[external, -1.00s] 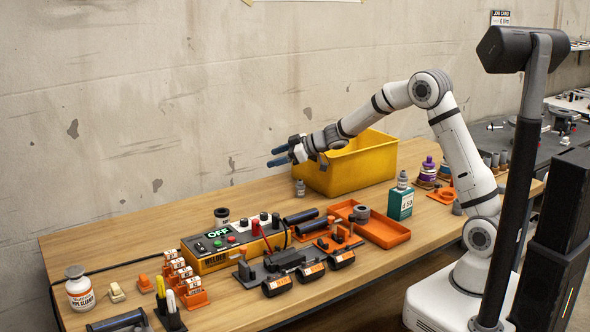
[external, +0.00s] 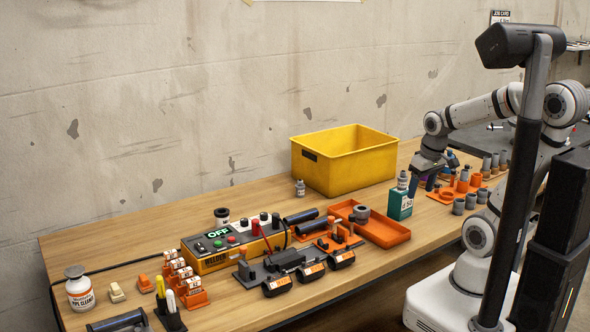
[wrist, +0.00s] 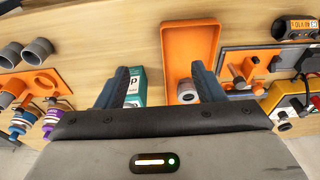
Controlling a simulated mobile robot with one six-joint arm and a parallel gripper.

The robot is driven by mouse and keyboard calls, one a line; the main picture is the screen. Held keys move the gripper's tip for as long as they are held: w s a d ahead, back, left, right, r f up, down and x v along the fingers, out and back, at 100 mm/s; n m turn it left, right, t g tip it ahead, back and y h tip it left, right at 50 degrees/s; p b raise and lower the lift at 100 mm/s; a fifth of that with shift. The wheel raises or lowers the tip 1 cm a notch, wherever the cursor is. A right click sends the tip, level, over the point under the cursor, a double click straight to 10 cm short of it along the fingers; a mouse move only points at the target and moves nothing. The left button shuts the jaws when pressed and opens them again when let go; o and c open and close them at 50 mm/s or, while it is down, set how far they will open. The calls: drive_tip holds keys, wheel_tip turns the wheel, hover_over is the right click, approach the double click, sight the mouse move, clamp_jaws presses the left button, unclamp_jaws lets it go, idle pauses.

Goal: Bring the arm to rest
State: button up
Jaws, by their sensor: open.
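My arm is folded back at the right of the external view, above the right part of the bench. The exact gap between the fingers and the bottle is hard to tell.
A yellow bin (external: 345,172) stands at the back of the wooden bench (external: 130,222). Orange holders with grey pipe pieces (external: 471,200) lie to the right of my gripper. The welder box (external: 232,246) and clamps (external: 290,262) fill the front middle.

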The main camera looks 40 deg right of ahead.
wheel_tip(320, 180, up, 6)
drive_tip(key=p, duration=0.6)
drive_tip(key=shift+r, duration=0.25)
drive_tip(key=shift+s, duration=0.1)
idle(0.3)
